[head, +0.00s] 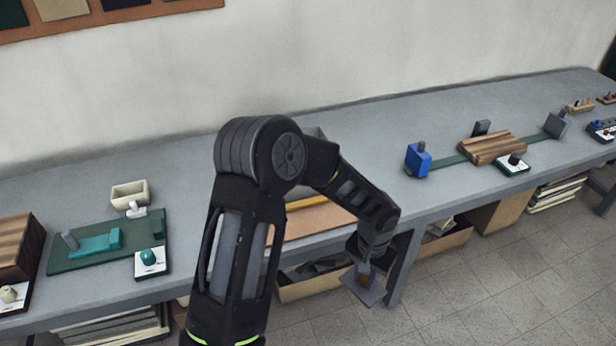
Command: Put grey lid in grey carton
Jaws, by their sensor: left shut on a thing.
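My left gripper (368,268) hangs at the end of the arm that crosses the middle of the head view. It is shut on the grey lid (372,294), a thin flat plate that is tilted. The lid is in front of the bench's front edge, with the floor and lower shelf behind it in the picture. A grey thing (316,133) on the bench shows only a small edge behind my arm; it may be the grey carton, but I cannot tell. My right gripper is not in view.
The long grey bench (180,170) runs across the view. A green board (75,254) with teal parts and a cream box (130,194) stand at left. A blue block (418,160) and a striped wooden block (492,147) stand at right. Open boxes sit below.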

